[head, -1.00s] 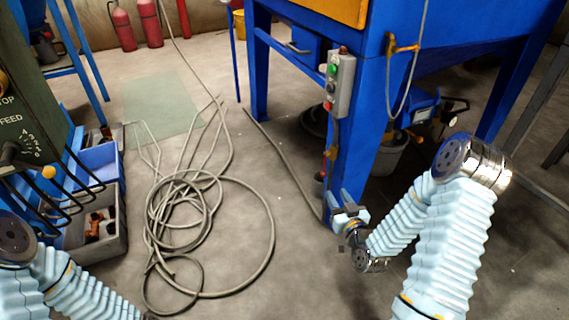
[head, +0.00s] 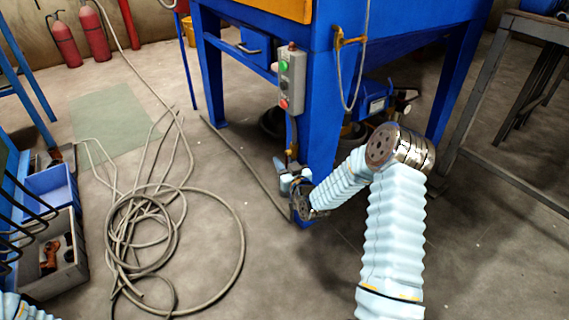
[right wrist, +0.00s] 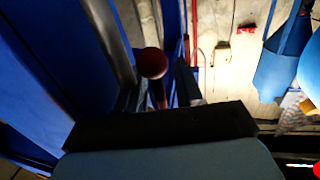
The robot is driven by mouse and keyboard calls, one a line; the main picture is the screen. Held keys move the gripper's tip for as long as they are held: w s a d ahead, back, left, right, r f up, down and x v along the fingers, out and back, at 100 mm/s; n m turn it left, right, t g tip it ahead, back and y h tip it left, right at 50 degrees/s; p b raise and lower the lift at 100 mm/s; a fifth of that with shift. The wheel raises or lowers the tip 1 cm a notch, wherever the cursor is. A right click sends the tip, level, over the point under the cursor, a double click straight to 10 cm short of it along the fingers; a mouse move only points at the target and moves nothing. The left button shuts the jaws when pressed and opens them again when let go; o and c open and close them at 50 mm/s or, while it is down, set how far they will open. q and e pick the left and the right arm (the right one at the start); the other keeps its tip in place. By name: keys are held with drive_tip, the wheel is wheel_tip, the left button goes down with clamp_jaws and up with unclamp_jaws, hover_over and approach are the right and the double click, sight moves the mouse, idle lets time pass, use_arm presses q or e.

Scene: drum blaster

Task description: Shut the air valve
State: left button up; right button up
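The air valve (head: 292,152) is a small brass-coloured fitting low on the front leg of the blue cabinet, under the control box, where a grey line comes down. In the right wrist view a red rounded knob on a red stem (right wrist: 153,63), seemingly the valve's handle, shows between my fingers. My right gripper (head: 288,180) is just below the valve, partly hidden by its own wrist. In the right wrist view the right gripper (right wrist: 160,88) has its fingers apart, one each side of the red stem; contact is not clear. My left gripper is out of view.
A grey control box (head: 291,80) with green and red buttons is on the blue cabinet (head: 322,110) above the valve. A coiled hose (head: 240,240) lies on the floor to the left. Bins (head: 52,265) stand far left, and a grey metal table (head: 478,95) stands right.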

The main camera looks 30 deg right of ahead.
clamp_jaws()
idle(0.5)
drive_tip(key=s+r+n+g+p, duration=0.2)
drive_tip(key=s+g+p, duration=0.4)
drive_tip(key=g+p, duration=1)
drive_tip(key=shift+s+d+r+g+p, duration=0.3)
drive_tip(key=shift+r+p, duration=0.25)
drive_tip(key=shift+p, duration=2.2)
drive_tip(key=shift+s, duration=0.1)
